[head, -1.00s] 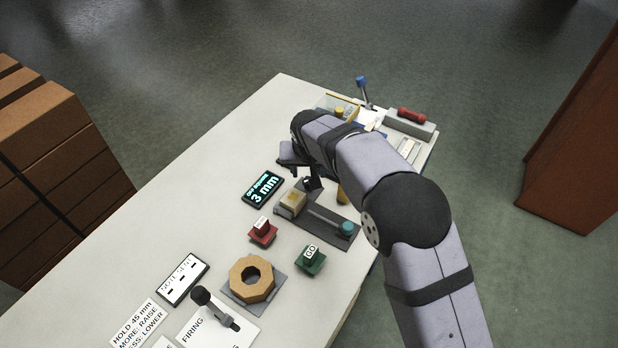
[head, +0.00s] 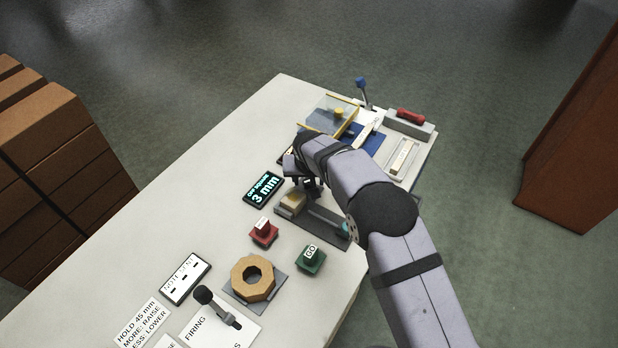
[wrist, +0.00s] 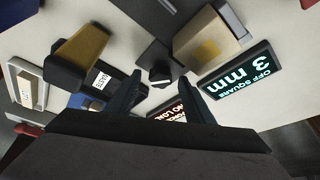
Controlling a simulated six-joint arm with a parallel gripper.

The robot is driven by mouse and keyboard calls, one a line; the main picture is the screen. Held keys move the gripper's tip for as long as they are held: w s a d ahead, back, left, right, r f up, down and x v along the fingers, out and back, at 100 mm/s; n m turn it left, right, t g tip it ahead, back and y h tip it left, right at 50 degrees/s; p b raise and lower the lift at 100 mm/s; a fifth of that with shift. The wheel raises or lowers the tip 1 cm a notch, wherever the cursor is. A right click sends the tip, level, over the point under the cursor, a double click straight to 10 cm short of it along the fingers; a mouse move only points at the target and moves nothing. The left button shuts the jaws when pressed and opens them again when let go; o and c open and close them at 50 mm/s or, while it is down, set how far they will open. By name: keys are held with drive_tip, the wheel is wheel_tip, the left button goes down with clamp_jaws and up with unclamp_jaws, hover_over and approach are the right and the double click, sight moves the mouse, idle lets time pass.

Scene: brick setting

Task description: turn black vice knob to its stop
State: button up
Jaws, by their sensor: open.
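The black vice knob (wrist: 160,72), with a small white mark, shows in the wrist view between and just beyond my fingertips. My gripper (wrist: 161,80) is open, one finger on either side of the knob in the picture; I cannot tell whether they touch it. In the head view my gripper (head: 309,187) points down beside the tan block (head: 292,201) on the dark vice base (head: 325,222), and it mostly hides the knob. The display (head: 264,188) beside it reads "OFF SQUARE 3 mm".
A teal knob (head: 345,229) is partly hidden by my arm. A yellow-topped dark block (wrist: 80,52) stands left in the wrist view. A blue-tipped lever (head: 361,84) and red-handled block (head: 410,117) are behind.

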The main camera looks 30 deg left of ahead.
drive_tip(key=c, duration=1)
drive_tip(key=shift+c, duration=0.2)
drive_tip(key=shift+n, duration=0.4)
drive_tip(key=n+g+y+b, duration=0.1)
drive_tip(key=n, duration=0.2)
drive_tip(key=shift+w+d+f, duration=0.1)
drive_tip(key=shift+n+g+y+b, duration=0.4)
drive_tip(key=shift+n+b, duration=0.35)
drive_tip(key=shift+n, duration=0.55)
